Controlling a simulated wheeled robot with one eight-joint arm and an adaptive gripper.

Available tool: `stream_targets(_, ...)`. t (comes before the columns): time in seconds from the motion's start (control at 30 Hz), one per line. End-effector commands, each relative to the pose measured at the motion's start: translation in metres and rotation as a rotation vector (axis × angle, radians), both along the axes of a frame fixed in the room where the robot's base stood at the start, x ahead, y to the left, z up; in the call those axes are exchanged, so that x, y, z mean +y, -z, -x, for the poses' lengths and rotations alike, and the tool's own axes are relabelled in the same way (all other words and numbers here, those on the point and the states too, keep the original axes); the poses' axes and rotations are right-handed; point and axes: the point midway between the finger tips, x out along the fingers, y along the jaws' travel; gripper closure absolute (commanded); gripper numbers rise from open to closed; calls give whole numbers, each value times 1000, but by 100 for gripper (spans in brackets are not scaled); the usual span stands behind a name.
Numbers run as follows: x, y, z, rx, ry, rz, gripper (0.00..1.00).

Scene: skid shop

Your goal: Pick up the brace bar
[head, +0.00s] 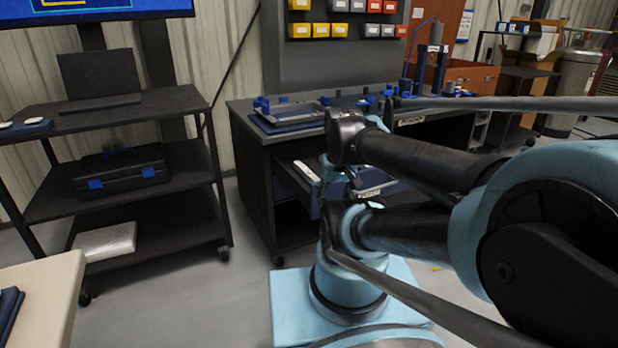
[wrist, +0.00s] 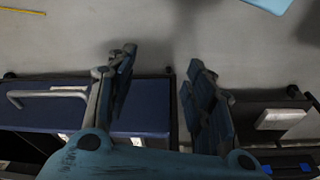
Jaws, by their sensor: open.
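I cannot identify the brace bar with certainty in either view. In the wrist view, my gripper (wrist: 161,60) is open, with its two fingers apart and nothing between them. Floor and the edge of a blue drawer (wrist: 146,108) show between and below the fingers. A pale bent bar (wrist: 47,93) lies across the blue drawer at the left; it may be a drawer handle. In the head view, my arm hangs in front of the workbench (head: 258,150) and its open drawer (head: 288,180), and hides much of them.
A black cart (head: 130,195) at the left holds a laptop (head: 98,80), a dark case (head: 120,172) and a pale package (head: 105,241). A beige table (head: 45,300) is at the lower left. A thin yellow strip (wrist: 22,11) lies on the floor. Floor between cart and bench is clear.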

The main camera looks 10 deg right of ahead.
Motion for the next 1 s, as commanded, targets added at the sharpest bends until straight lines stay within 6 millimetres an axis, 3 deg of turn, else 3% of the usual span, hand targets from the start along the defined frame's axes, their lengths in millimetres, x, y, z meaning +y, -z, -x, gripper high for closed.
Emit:
stream_targets(0.27,3,-45,-50,32,-50,8,52)
stream_targets(0.5,3,-76,-107,64,-98,15,52)
stream_targets(0.73,3,-95,-167,96,-143,20,52)
stream_targets(1.0,2,-102,-242,132,-195,24,52)
